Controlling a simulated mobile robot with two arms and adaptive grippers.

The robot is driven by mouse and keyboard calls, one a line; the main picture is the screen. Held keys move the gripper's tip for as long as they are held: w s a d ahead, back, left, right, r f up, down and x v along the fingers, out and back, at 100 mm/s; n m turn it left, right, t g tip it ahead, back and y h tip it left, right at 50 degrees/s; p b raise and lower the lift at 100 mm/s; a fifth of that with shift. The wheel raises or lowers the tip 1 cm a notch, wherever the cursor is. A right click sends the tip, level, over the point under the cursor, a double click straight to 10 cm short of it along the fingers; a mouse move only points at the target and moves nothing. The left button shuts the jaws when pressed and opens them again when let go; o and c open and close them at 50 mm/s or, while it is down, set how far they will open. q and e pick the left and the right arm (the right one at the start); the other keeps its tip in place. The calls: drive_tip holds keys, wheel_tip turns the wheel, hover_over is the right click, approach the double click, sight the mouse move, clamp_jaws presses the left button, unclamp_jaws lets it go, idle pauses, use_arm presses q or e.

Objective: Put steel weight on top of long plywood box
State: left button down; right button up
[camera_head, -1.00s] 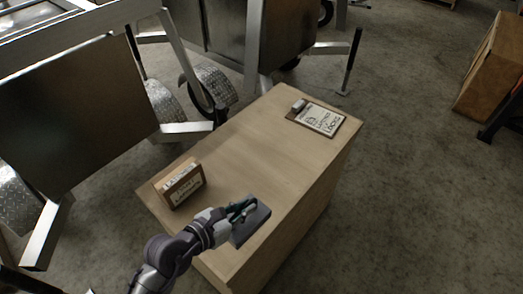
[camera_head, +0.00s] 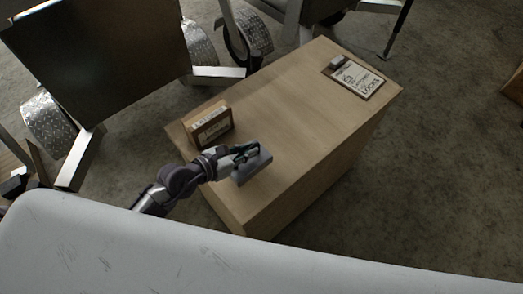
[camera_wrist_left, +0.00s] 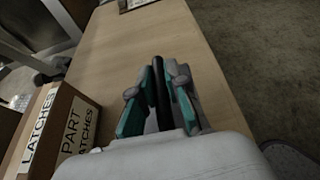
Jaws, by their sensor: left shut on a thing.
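The long plywood box (camera_head: 285,100) stands on the floor, its flat top filling the middle of the head view; the top also shows in the left wrist view (camera_wrist_left: 190,50). The steel weight (camera_head: 252,172) is a grey block over the near end of that top. My left gripper (camera_head: 243,152) is shut on its dark handle (camera_wrist_left: 159,90), between teal fingers in the left wrist view. I cannot tell whether the weight touches the top or hangs just above it. The fingers and wrist hide part of the weight. My right gripper is not in view.
A small box labelled latches (camera_head: 212,124) stands on the top, left of the weight. A clipboard with a paper (camera_head: 358,78) lies at the far end. The top between is clear. An aluminium trailer (camera_head: 95,60) stands close on the left.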

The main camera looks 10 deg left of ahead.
use_arm(q)
drive_tip(key=shift+w+a, duration=0.25)
drive_tip(key=shift+a, duration=0.25)
drive_tip(key=shift+f+b, duration=0.6)
drive_tip(key=shift+f, duration=1.45)
drive_tip(key=c, duration=1.6)
unclamp_jaws()
drive_tip(key=shift+s+f, duration=0.2)
drive_tip(key=shift+f, duration=0.05)
drive_tip(key=o, duration=0.4)
drive_tip(key=shift+b+v, duration=0.7)
drive_tip(key=shift+v, duration=5.3)
